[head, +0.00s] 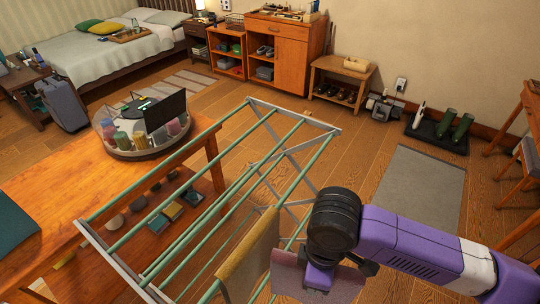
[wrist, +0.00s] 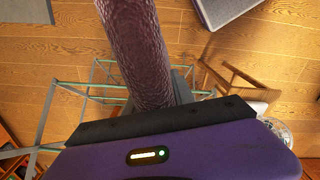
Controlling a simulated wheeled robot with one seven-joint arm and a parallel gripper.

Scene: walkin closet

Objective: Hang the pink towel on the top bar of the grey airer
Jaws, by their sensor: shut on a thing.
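The grey airer (head: 294,115) with green bars stands open in the middle of the head view. A mustard towel (head: 246,260) hangs over one of its bars near the front. My purple gripper (head: 325,262) is at the airer's right front side and is shut on the pink towel (head: 288,277). The towel shows beside and below my gripper, close to the mustard towel; I cannot tell whether it touches the airer. In the wrist view the pink towel (wrist: 139,50) runs up from the dark jaw, with the airer (wrist: 47,115) behind. The fingertips are partly hidden.
A wooden table (head: 50,190) with a round tray (head: 150,152) of jars and a dark screen (head: 166,110) stands left of the airer. A grey rug (head: 420,190) lies to the right. A low bench (head: 340,80) stands behind. Open wooden floor surrounds the rug.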

